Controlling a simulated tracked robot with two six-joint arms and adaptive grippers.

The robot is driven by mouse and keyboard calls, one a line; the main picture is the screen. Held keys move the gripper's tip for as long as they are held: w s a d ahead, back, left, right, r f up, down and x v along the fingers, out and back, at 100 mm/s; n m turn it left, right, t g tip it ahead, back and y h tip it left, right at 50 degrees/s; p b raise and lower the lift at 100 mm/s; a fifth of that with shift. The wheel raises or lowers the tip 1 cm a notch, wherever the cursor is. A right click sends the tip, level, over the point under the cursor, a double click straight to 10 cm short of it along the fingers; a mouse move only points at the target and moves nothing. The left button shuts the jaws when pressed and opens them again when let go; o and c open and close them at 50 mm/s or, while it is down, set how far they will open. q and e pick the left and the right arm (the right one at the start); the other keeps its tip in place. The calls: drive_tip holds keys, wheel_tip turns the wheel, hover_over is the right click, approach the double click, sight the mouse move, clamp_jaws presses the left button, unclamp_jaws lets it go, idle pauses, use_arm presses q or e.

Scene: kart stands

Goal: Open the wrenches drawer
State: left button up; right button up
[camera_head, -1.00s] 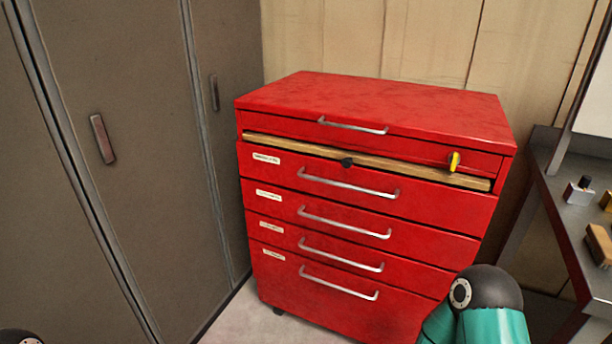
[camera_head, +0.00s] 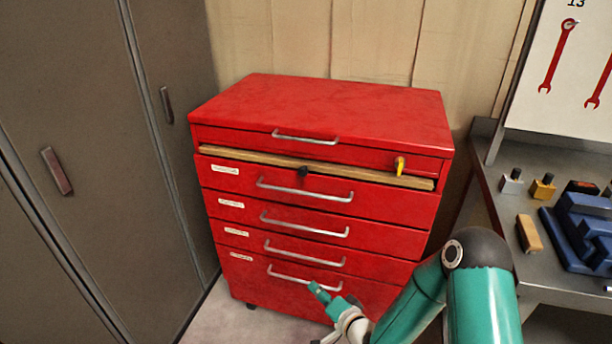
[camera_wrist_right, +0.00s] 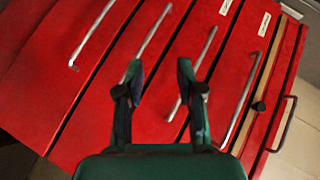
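The red tool chest (camera_head: 320,105) stands against the wall, with several labelled drawers under a wooden board. The label text is too small to read, so I cannot tell which is the wrenches drawer. The labelled drawers look shut: the upper one (camera_head: 390,206), those below it and the bottom one (camera_head: 262,290). My right gripper (camera_head: 320,293) is in front of the bottom drawer, near its handle (camera_head: 290,279). In the right wrist view the gripper (camera_wrist_right: 160,72) is open, its fingers pointing at the drawer fronts with nothing held. My left gripper is out of view.
The wooden board (camera_head: 225,154) sticks out a little below the top drawer. A yellow key-like piece (camera_head: 400,166) is on the front. Grey lockers (camera_head: 75,95) stand close on the left. A workbench (camera_head: 508,215) with a blue vise (camera_head: 585,235) is on the right.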

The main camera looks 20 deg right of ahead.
drive_tip(key=w+d+r+m+t+p, duration=0.1)
drive_tip(key=w+d+r+m+t, duration=0.15)
drive_tip(key=r, duration=0.55)
drive_tip(key=w+d+r+m+t+p, duration=0.1)
drive_tip(key=d+r+t+p, duration=0.15)
drive_tip(key=r, duration=0.45)
use_arm(q)
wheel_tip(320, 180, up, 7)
drive_tip(key=p, duration=0.1)
drive_tip(key=shift+p, duration=0.4)
use_arm(e)
drive_tip(key=shift+t+y, duration=0.3)
drive_tip(key=x, duration=1.7)
drive_tip(key=shift+a, duration=0.3)
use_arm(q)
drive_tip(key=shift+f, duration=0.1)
use_arm(e)
drive_tip(key=shift+c, duration=0.3)
clamp_jaws()
